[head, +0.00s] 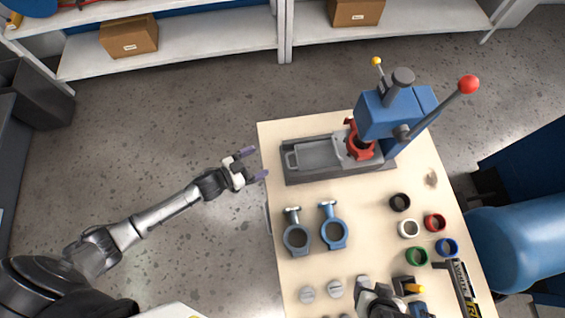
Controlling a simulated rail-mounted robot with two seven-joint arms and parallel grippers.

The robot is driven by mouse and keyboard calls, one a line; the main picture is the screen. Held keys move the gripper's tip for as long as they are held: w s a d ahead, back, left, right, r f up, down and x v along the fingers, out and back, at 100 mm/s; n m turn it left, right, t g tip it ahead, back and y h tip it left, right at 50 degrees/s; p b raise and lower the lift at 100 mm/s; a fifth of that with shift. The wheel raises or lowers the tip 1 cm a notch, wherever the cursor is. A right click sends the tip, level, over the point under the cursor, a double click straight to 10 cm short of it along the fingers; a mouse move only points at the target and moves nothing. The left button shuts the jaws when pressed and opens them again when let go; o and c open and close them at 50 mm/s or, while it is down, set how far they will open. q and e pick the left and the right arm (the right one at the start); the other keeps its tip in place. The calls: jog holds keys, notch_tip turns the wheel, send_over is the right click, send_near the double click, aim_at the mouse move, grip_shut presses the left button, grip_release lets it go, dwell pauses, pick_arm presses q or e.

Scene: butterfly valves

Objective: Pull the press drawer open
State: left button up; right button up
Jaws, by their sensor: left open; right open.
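The blue press (395,112) stands at the back of the table, with a red-knobbed lever on its right. Its grey drawer (318,154) lies in the base, with a loop handle (290,159) at the left end. A red ring-shaped part (360,146) sits at the drawer's right end, partly hidden under the press head. My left gripper (257,163) is open and empty at the table's left edge, its fingers toward the handle but apart from it. My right gripper (384,288) is at the bottom edge of the view, partly cut off.
Two blue-grey valve bodies (297,237) (334,232) lie in front of the press. Several coloured rings (417,256) lie to the right. Two grey discs (307,295) (335,288) are near the front. A blue tank (515,248) stands right of the table.

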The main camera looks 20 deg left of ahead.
aim_at(283, 165)
pick_arm(q)
jog(key=s+a+f+m+g+h+b, duration=0.1)
jog(key=a+f+m+g+h+b, duration=0.4)
jog(key=f, duration=0.3)
jog(key=shift+n+t+h, duration=0.4)
jog(key=shift+n+t, duration=0.2)
jog(key=x, duration=1.3)
jog(key=shift+w+d+r, duration=0.1)
jog(key=shift+d+r, duration=0.1)
jog(key=shift+d, duration=0.25)
pick_arm(e)
notch_tip(283, 165, down, 7)
jog(key=shift+f, duration=0.15)
